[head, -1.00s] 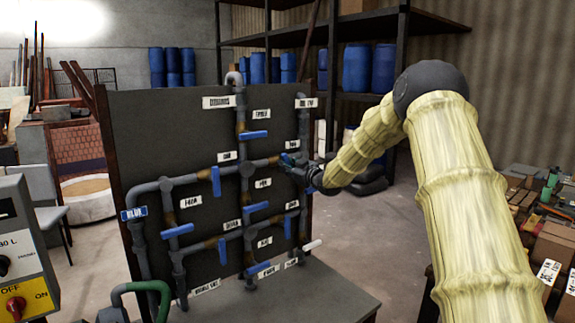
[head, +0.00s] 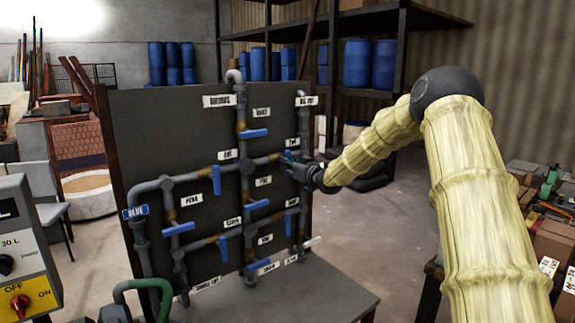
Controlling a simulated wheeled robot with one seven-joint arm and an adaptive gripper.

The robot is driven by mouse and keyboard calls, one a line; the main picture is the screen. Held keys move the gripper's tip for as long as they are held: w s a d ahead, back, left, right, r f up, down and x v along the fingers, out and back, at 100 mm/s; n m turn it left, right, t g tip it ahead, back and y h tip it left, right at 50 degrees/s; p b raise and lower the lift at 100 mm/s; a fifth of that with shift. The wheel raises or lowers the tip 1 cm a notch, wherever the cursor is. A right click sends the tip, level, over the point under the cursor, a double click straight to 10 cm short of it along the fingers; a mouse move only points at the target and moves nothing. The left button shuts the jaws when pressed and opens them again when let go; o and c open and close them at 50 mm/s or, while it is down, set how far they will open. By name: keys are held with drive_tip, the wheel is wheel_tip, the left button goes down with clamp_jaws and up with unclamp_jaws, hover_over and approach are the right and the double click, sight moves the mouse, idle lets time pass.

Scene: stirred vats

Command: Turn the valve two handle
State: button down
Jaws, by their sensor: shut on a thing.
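A dark upright panel carries grey and rusty pipes with several blue lever handles and small white labels. My gripper (head: 291,160) is at the panel's upper right pipe junction, shut on a blue handle (head: 290,154) just below a small label (head: 292,142). The label's print is too blurred to read surely, so I cannot confirm that this is valve two. The fingers hide much of the handle, and its exact angle is unclear. My arm reaches in from the right.
Other blue handles stand close by, at the top pipe (head: 254,133), below left (head: 216,180) and below (head: 256,204). A white handle (head: 312,242) juts out at lower right. A control box (head: 24,250) stands at left, a cluttered table (head: 545,215) at right.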

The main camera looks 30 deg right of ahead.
drive_tip(key=c, duration=1.3)
unclamp_jaws()
drive_tip(key=shift+d, duration=0.1)
drive_tip(key=shift+c, duration=0.2)
drive_tip(key=s+d, duration=0.1)
drive_tip(key=s, duration=1.1)
drive_tip(key=shift+f, duration=0.1)
